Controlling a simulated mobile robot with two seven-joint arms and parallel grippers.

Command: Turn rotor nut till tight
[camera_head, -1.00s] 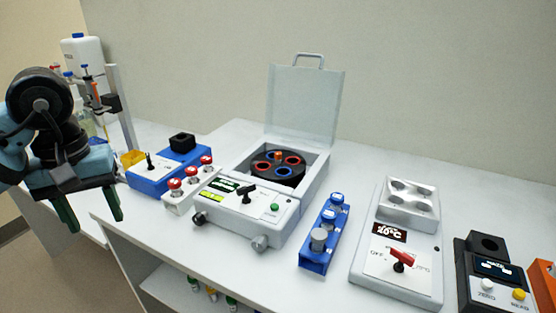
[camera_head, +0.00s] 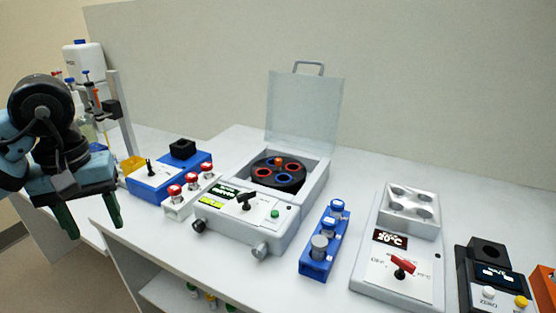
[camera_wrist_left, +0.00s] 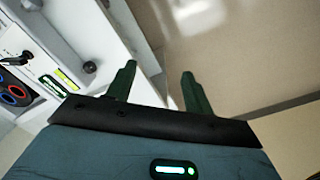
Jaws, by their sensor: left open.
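The rotor nut (camera_head: 278,161) is the small orange knob at the centre of the dark rotor (camera_head: 290,184), which has red and blue ringed holes. The rotor sits inside the open centrifuge (camera_head: 246,226), whose lid (camera_head: 303,112) stands upright. My left gripper (camera_head: 95,228) is open and empty at the left, in front of the bench edge and well away from the centrifuge. In the left wrist view its green fingers (camera_wrist_left: 158,85) are apart over the floor. Part of the rotor (camera_wrist_left: 14,95) shows at that view's left edge; the nut cannot be made out there. My right gripper is not in view.
A rack of red-capped tubes (camera_head: 178,208) and a blue device (camera_head: 165,178) stand left of the centrifuge. A blue rack (camera_head: 315,265) and a white heater block (camera_head: 396,285) stand to its right. The raised lid blocks the space behind the rotor.

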